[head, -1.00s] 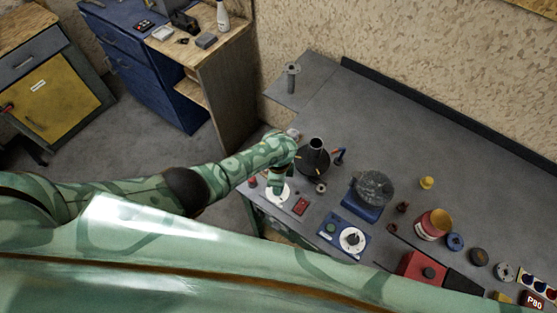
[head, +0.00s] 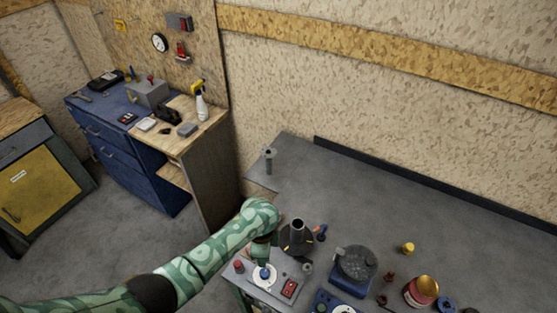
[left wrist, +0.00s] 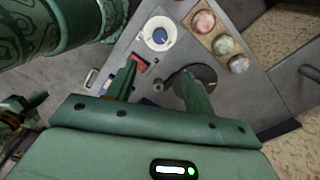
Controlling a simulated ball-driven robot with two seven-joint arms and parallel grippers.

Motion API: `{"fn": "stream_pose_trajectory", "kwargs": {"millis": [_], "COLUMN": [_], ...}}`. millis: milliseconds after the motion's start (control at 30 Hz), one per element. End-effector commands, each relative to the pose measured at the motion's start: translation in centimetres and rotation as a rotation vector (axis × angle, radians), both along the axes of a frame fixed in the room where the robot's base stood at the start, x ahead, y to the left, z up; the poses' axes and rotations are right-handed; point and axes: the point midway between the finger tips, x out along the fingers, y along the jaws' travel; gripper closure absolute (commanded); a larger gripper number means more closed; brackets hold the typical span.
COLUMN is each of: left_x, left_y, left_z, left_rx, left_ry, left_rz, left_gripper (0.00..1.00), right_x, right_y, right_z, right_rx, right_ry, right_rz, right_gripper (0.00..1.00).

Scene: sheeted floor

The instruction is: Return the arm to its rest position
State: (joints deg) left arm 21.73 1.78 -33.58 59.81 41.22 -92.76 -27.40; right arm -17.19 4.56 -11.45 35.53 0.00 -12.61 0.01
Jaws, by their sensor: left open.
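My left arm (head: 215,250), patterned in green, reaches in from the lower left of the head view to the near left corner of the grey bench (head: 380,210). In the left wrist view my left gripper (left wrist: 160,78) has its two green fingers apart, with nothing between them. It hangs above the bench, between a red switch (left wrist: 139,62) and a dark round base (left wrist: 195,88). In the head view the fingers are mostly hidden by the arm. My right gripper is in neither view.
A dark stand with an upright tube (head: 297,234) is close beside the hand. A white dial with a blue knob (head: 264,276) and a blue-based machine (head: 354,268) are near. A tray of three balls (left wrist: 220,38) shows in the wrist view. The bench's back is mostly clear.

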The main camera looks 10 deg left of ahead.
Motion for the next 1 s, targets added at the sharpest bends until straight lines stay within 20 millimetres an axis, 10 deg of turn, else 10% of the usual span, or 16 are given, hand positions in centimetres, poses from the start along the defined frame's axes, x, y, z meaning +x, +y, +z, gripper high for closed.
{"fn": "stream_pose_trajectory", "kwargs": {"millis": [367, 1000], "left_x": [-3.0, -13.0], "left_y": [0.6, 16.9], "left_z": [1.6, 18.3], "left_rx": [-0.041, 0.098], "left_ry": [-0.148, -0.697], "left_rz": [0.147, 0.739], "left_gripper": [0.48, 0.48], "right_x": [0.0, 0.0], "right_y": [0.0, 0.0], "right_z": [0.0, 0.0], "right_rx": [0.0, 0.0], "right_ry": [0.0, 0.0], "right_rz": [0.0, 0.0], "right_gripper": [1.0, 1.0]}}
